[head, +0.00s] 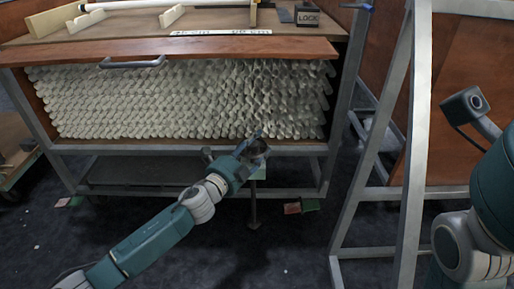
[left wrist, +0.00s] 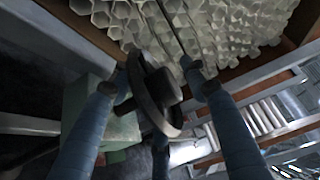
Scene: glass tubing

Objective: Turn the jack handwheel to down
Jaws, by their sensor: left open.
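The jack handwheel (left wrist: 155,95) is a dark round wheel with a hub, seen tilted in the left wrist view. My left gripper (left wrist: 156,70) is open, with one blue finger on each side of the wheel; I cannot tell whether either finger touches it. In the head view, my left gripper (head: 256,148) is at the front lower edge of the tube cart and mostly hides the wheel. A dark post (head: 253,208) stands below it. My right arm shows at the right edge of the head view, but I cannot make out its gripper.
The cart holds stacked pale glass tubes (head: 180,98) behind a wooden front board with a metal handle (head: 132,62). A dark block marked LOCK (head: 307,18) sits on top. A grey metal frame (head: 390,130) stands to the right. Small red and green pieces (head: 292,208) lie on the floor.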

